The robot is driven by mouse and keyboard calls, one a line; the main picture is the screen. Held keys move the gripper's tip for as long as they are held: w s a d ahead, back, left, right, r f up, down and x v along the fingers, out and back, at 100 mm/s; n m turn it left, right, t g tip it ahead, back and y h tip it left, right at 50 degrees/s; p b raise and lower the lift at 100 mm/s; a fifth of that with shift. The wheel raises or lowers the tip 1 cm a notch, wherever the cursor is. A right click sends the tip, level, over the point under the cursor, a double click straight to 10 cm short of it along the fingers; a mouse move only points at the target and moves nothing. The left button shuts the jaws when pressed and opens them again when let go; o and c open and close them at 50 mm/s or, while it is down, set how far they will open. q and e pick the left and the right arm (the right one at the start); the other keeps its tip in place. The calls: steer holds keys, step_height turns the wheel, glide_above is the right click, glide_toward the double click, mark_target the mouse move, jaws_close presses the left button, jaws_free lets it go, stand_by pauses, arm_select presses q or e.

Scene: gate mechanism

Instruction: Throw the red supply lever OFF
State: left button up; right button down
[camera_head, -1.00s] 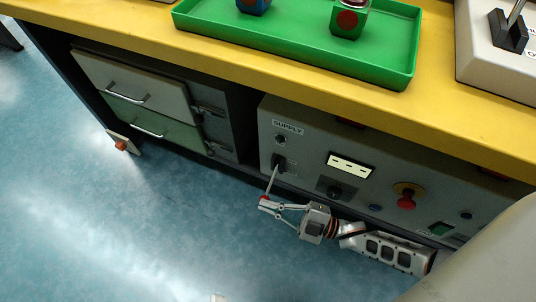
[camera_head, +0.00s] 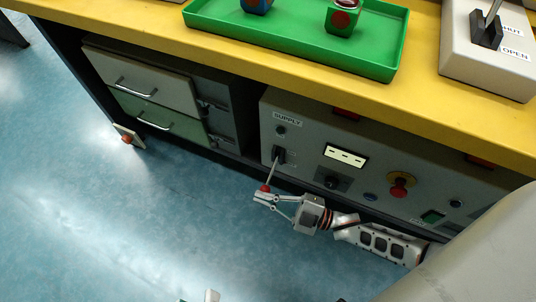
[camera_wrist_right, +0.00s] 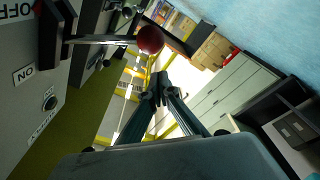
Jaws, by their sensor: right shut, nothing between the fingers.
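The red supply lever sticks out from the grey panel under the label SUPPLY, its red ball knob (camera_head: 265,188) at the end of a thin rod. In the right wrist view the red knob (camera_wrist_right: 150,39) is large, its rod running left to a dark mount (camera_wrist_right: 50,42) between the OFF and ON labels. My right gripper (camera_head: 257,197) is shut and empty, its tips close beside the knob; contact cannot be told. Its fingertips (camera_wrist_right: 161,87) also show in the wrist view, apart from the knob in the picture. A pale piece at the head view's bottom edge may be my left gripper (camera_head: 212,296).
The yellow bench top (camera_head: 150,31) overhangs the panel. A red stop button (camera_head: 399,187) and a black knob (camera_head: 331,182) sit right of the lever. A drawer cabinet (camera_head: 140,85) stands left. Blue floor in front is open. A green tray (camera_head: 300,42) lies on the bench.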

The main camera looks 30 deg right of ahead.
arm_select(q)
steer(key=shift+a+r, duration=0.2)
steer(key=shift+a, duration=0.05)
arm_select(e)
steer(key=r+v, duration=0.1)
steer(key=v, duration=0.8)
steer(key=shift+s+f, duration=0.4)
steer(key=shift+s, duration=0.1)
arm_select(q)
steer(key=shift+w, duration=0.1)
arm_select(e)
steer(key=shift+d+r, duration=0.1)
